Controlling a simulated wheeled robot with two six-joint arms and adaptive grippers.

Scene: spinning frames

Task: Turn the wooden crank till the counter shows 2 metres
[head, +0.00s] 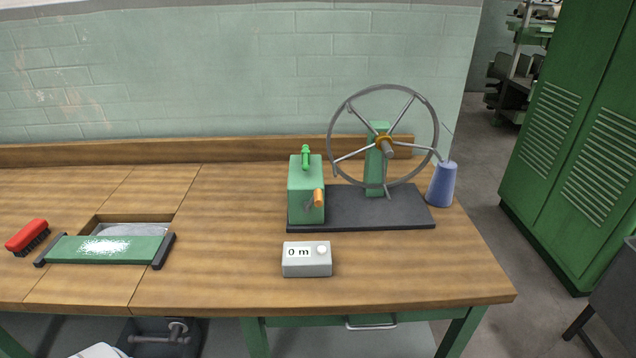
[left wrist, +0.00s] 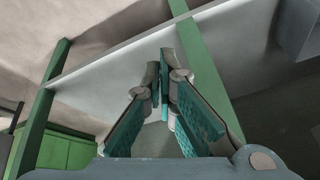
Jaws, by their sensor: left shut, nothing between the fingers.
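The wooden crank (head: 318,198) is an orange-brown handle on the right side of the green box (head: 306,190) of the winding machine. The counter (head: 307,259) is a grey box in front of it and reads 0 m. A large spoked wheel (head: 383,136) stands on the dark base plate (head: 361,217), with a blue cone (head: 442,184) at its right. In the left wrist view my left gripper (left wrist: 165,80) is shut and empty, with a pale panel and green frame bars around it, away from the crank. Neither gripper shows in the head view.
The wooden bench (head: 230,275) has free room left of the green box and in front of the base plate. A red brush (head: 27,236) and a green card panel with white fluff (head: 105,248) lie at the left. Green lockers (head: 570,130) stand at the right.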

